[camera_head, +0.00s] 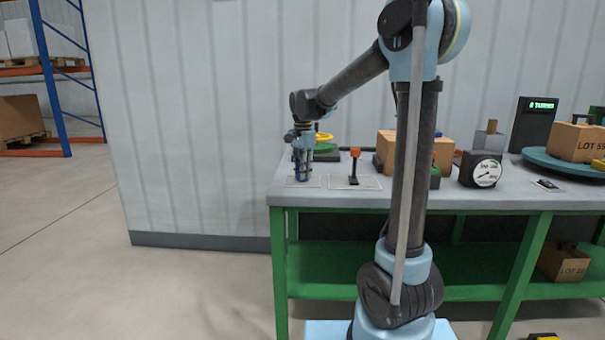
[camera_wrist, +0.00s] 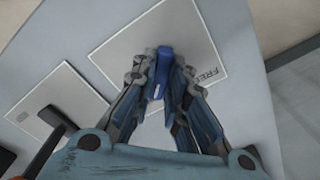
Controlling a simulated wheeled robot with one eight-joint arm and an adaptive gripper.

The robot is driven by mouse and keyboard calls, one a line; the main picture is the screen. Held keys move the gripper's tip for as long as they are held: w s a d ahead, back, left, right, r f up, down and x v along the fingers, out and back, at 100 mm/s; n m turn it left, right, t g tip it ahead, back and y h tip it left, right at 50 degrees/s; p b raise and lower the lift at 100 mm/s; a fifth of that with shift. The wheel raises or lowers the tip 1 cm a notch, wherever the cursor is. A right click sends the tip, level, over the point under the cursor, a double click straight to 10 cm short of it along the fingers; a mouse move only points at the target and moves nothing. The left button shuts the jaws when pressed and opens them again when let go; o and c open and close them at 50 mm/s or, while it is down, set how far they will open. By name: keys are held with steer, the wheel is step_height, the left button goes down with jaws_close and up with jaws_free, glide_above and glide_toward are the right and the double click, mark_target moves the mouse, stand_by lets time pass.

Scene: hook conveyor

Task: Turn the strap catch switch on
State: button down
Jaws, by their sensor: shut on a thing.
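My gripper (camera_head: 302,175) points down at the left end of the grey workbench. In the wrist view its two fingers are shut on a small blue lever (camera_wrist: 161,70), one finger on each side. The lever stands on a pale plate (camera_wrist: 118,48) with the word "FREE" printed near its right edge. I take this lever and plate to be the strap catch switch. The fingers hide much of the lever, so its exact tilt cannot be told. In the head view the gripper covers the lever.
Beside it, a second plate bears a black lever with an orange top (camera_head: 354,165). A yellow ringed item (camera_head: 323,138) stands behind my gripper. Cardboard boxes (camera_head: 386,150), a round gauge (camera_head: 487,173) and a dark display (camera_head: 535,125) are further right. The bench's left edge is close.

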steer(key=shift+w, duration=0.15)
steer(key=c, duration=1.6)
jaws_free()
steer(key=shift+r, duration=0.15)
step_height(320, 180, up, 12)
steer(key=shift+f, duration=0.2)
steer(key=s+d+f+n+t, duration=0.1)
steer(key=s+d+f+n, duration=0.1)
steer(key=s+d+f, duration=0.5)
steer(key=s+d+f+n, duration=0.3)
steer(key=s+d, duration=0.2)
steer(key=s, duration=0.4)
steer(key=s+d+f+n+t, duration=0.1)
steer(key=s+d+f+n, duration=0.1)
steer(key=s+d+f, duration=0.5)
steer(key=s+d+f+n, duration=0.2)
steer(key=s+f, duration=0.7)
steer(key=shift+d+n, duration=0.15)
steer(key=shift+n, duration=0.25)
